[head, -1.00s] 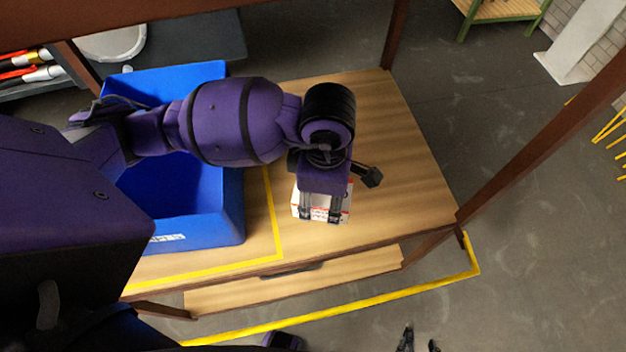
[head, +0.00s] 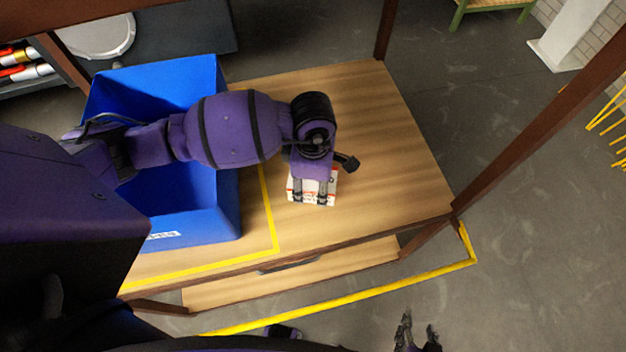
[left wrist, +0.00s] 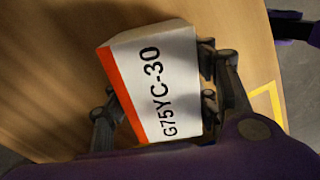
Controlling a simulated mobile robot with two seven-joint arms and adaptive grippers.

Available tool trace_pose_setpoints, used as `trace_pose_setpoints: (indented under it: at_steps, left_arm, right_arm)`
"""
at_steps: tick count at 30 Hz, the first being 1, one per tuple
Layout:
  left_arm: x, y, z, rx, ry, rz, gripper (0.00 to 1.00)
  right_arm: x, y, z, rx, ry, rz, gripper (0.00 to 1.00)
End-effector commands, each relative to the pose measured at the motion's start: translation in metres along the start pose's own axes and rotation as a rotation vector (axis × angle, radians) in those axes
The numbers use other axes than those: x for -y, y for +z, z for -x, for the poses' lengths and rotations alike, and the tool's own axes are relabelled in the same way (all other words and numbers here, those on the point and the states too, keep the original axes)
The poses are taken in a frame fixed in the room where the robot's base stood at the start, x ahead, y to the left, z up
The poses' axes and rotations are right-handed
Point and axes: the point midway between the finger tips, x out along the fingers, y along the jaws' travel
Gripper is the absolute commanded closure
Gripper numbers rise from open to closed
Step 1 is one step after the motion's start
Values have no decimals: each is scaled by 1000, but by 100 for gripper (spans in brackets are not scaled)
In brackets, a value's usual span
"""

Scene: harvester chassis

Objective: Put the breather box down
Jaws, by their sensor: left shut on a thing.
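The breather box (head: 312,189) is a small white box with an orange-red edge. My left gripper (head: 313,198) is shut on it, over the wooden table to the right of the blue bin. In the left wrist view the box (left wrist: 160,85) sits between the fingers (left wrist: 157,92) and shows the print "G75YC-30". The gripper and wrist cover part of the box in the head view. I cannot tell whether its underside touches the tabletop. My right gripper (head: 417,335) shows at the bottom edge of the head view, its fingers apart and empty.
A blue bin (head: 228,200) stands on the table (head: 385,150), left of a yellow tape line (head: 270,215). The tabletop right of the box is clear. Brown posts (head: 540,130) rise at the table's corners. A lower shelf (head: 330,270) lies under the front edge.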

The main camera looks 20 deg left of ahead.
Motion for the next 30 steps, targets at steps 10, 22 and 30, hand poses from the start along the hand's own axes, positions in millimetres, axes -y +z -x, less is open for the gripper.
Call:
trace_pose_setpoints:
  at_steps: [10,22,30]
  left_arm:
    - [0,0,-3,0,0,0,27]
    - [-1,0,6,2,2,0,27]
    - [-2,0,59,1,6,-2,27]
  right_arm:
    - [-1,9,3,16,3,-1,60]
    - [-1,5,3,10,3,-2,60]
    - [0,-4,1,-5,1,-1,60]
